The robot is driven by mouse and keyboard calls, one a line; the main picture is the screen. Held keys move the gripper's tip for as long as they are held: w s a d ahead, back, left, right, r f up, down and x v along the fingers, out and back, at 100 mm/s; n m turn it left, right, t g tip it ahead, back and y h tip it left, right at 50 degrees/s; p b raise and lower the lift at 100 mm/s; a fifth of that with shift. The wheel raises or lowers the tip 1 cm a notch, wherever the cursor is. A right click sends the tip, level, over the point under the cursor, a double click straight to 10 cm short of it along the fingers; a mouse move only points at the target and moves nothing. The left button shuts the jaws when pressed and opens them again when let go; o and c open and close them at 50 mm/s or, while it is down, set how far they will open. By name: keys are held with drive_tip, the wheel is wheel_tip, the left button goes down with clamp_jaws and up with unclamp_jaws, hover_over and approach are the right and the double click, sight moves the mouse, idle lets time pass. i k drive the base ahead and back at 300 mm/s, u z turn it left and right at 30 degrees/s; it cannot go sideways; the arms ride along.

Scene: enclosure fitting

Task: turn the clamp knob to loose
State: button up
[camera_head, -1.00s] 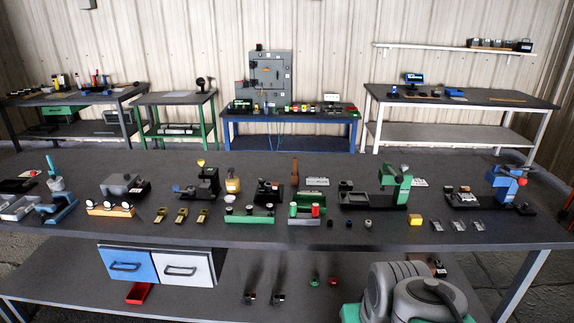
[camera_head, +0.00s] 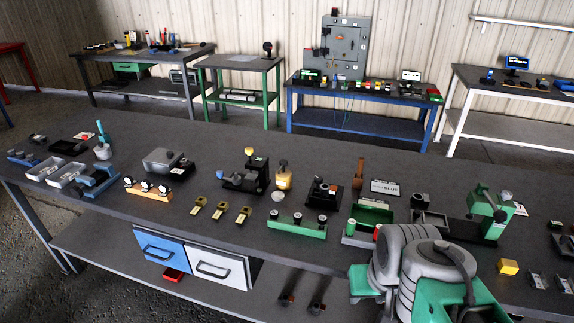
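I cannot tell for sure which part is the clamp knob. A black fixture (camera_head: 247,178) with a knob on top stands near the middle of the front bench in the head view. A smaller black fixture (camera_head: 322,192) with a round top part stands to its right. A green fixture (camera_head: 490,213) on a dark base stands farther right, partly hidden by my arm. A blue fixture (camera_head: 97,181) stands at the left. My grey and green arm fills the lower right. My gripper does not show.
The front bench (camera_head: 225,140) also carries brass-coloured pieces (camera_head: 220,209), a green block with round tops (camera_head: 297,226), an amber bottle (camera_head: 284,177) and grey trays (camera_head: 67,173). Blue and white drawers (camera_head: 160,246) hang below. Other benches stand along the back wall.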

sight(318, 181)
drive_tip(key=u, duration=0.7)
drive_tip(key=i, duration=0.75)
drive_tip(key=u, duration=0.95)
drive_tip(key=i, duration=0.6)
drive_tip(key=z, duration=0.05)
